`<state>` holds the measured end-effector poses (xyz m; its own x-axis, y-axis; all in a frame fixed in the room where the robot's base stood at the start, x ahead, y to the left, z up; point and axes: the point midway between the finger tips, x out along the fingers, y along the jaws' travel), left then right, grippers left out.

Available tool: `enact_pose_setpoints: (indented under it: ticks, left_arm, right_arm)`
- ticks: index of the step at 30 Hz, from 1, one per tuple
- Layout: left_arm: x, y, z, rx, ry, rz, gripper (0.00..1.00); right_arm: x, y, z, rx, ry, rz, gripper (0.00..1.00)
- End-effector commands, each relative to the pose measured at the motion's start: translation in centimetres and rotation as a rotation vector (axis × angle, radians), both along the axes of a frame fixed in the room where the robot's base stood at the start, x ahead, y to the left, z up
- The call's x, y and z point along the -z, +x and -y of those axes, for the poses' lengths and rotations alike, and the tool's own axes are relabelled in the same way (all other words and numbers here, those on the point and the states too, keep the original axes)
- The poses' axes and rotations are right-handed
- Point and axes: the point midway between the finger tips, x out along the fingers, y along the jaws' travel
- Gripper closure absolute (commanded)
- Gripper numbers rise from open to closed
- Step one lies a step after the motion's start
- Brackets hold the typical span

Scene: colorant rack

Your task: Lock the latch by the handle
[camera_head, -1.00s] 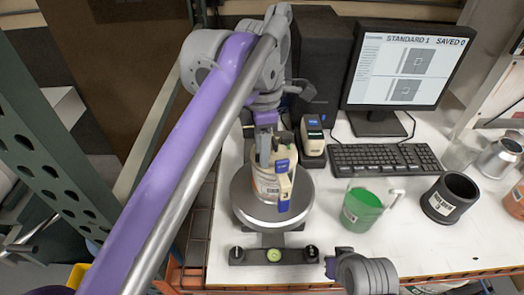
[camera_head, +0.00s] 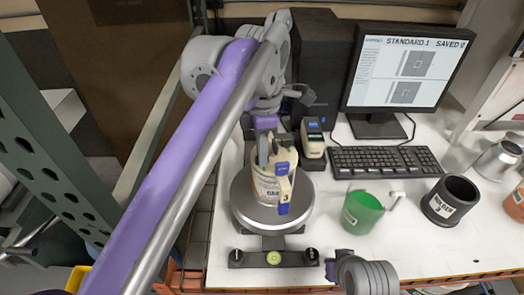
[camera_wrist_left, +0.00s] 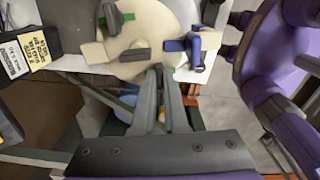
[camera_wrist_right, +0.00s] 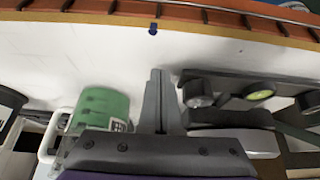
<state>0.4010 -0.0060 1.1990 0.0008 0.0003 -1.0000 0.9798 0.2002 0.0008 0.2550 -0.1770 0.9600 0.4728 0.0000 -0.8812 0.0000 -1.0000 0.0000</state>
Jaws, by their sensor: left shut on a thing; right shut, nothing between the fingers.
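A labelled can (camera_head: 266,190) stands upright on a round grey platform (camera_head: 245,215). A cream lid covers its top and shows large in the left wrist view (camera_wrist_left: 115,45). A blue-and-cream latch handle (camera_head: 284,188) hangs down the can's right side; a blue part of it shows at the lid's edge in the left wrist view (camera_wrist_left: 197,42). My left gripper (camera_head: 266,145) is at the can's top, beside the handle. Its fingers (camera_wrist_left: 160,75) are shut at the lid's edge; the exact part pinched is hidden. My right gripper (camera_wrist_right: 157,75) is shut and empty above the table.
A green pitcher (camera_head: 362,212) and a black mug (camera_head: 450,200) stand right of the can. A keyboard (camera_head: 385,159) and monitor (camera_head: 405,65) are behind. A bar with knobs and a bubble level (camera_head: 273,258) lies in front. White table is bare around the pitcher.

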Motion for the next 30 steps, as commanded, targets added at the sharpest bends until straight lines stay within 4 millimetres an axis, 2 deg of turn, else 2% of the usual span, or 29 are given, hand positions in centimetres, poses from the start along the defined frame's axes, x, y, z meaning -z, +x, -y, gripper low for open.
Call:
enact_pose_setpoints:
  ticks: [11, 30]
  left_arm:
    - [-0.2, 0.0, 0.0, 0.176, -0.001, 0.000, 1.00]
    - [-0.1, 0.0, 0.0, 0.775, 0.000, 0.000, 1.00]
  right_arm:
    - [-1.2, 0.5, 0.0, 0.000, 0.000, 0.010, 1.00]
    - [-3.6, 1.7, 0.0, 0.000, 0.000, 0.033, 1.00]
